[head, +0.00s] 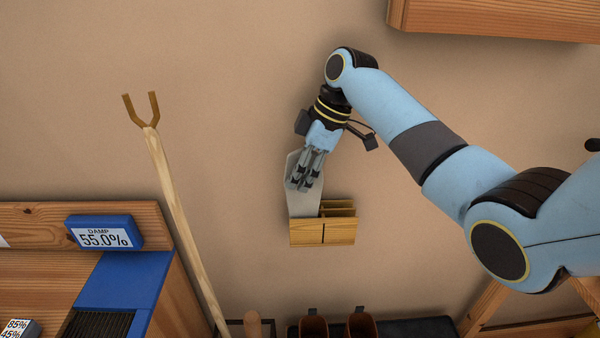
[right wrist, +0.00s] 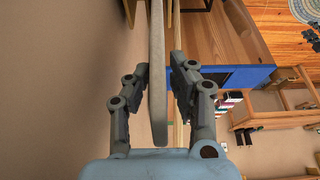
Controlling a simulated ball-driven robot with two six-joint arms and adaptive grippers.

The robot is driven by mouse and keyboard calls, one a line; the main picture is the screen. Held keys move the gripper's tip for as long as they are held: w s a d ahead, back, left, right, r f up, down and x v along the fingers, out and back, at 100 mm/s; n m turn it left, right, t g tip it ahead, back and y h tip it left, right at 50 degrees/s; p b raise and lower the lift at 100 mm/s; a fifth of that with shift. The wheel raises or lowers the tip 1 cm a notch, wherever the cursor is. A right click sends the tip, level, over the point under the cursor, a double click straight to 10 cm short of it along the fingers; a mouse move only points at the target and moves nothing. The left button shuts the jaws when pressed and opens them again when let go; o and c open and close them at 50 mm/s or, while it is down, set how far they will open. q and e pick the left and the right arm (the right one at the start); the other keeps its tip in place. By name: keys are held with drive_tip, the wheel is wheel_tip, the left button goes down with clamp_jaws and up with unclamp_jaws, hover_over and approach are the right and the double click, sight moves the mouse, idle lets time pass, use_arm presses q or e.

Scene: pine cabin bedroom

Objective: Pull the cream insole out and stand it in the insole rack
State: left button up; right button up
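The pale, greyish cream insole (head: 303,204) is upright, and its lower end goes behind the front wall of the wooden insole rack (head: 322,232), on the left side. Whether it touches the rack floor is hidden. My right gripper (head: 306,178) is at the insole's upper part. In the right wrist view the insole (right wrist: 157,70) shows edge-on between the two fingers, very close to both; I cannot tell whether they press on it. Wooden slats show in the rack's right side. My left gripper is not in view.
Brown boots (head: 360,323) stand on a dark surface below the rack. A forked wooden stick (head: 175,200) leans to the left. A blue damp meter (head: 104,233) sits on a wooden cabinet (head: 30,215). A wooden shelf (head: 490,18) is at the upper right.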

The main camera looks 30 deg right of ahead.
drive_tip(key=shift+o, duration=1.3)
drive_tip(key=s+d+r, duration=0.1)
drive_tip(key=s+d, duration=0.1)
drive_tip(key=d, duration=0.2)
drive_tip(key=s+d+r, duration=0.1)
drive_tip(key=d, duration=0.3)
drive_tip(key=s+d, duration=0.2)
drive_tip(key=d, duration=0.1)
drive_tip(key=shift+s+d+r, duration=0.35)
drive_tip(key=shift+d+r, duration=0.05)
